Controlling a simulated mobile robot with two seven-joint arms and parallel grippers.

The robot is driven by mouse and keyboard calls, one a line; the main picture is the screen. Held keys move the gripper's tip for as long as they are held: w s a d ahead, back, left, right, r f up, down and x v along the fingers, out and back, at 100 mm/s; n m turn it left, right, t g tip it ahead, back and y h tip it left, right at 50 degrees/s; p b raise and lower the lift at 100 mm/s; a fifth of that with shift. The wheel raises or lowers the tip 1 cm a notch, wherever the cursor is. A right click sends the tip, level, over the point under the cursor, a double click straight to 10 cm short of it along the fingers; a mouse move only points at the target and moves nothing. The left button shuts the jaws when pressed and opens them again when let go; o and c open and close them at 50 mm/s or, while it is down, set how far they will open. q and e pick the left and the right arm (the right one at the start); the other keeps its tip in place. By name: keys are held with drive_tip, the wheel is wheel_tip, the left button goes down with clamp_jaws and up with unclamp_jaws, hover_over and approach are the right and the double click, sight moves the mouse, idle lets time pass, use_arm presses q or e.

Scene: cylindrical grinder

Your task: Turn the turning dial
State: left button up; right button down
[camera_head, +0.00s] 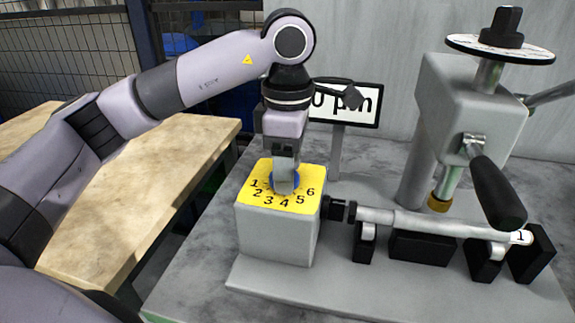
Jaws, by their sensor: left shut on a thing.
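The turning dial (272,181) is a small blue knob in the middle of a yellow plate (252,199) with black numbers 1 to 6 around it. The plate tops a grey box (277,235) on the machine. My left gripper (285,188) points straight down over the plate and is shut on the dial. Its fingers hide most of the knob, so which number it points to cannot be told. My right gripper is not in the picture.
A white sign (366,104) stands behind the gripper, partly covered. To the right are a grey column with a round numbered disc (497,48), a black-handled lever (497,190) and a horizontal shaft (425,221). A wooden table (150,190) lies under my left arm.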

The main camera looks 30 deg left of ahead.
use_arm(q)
drive_tip(key=shift+r+n, duration=0.1)
drive_tip(key=shift+n, duration=1)
drive_tip(key=o, duration=1)
drive_tip(key=shift+c, duration=0.2)
wheel_tip(320, 180, up, 6)
drive_tip(key=shift+p, duration=0.45)
drive_tip(key=shift+r, duration=0.6)
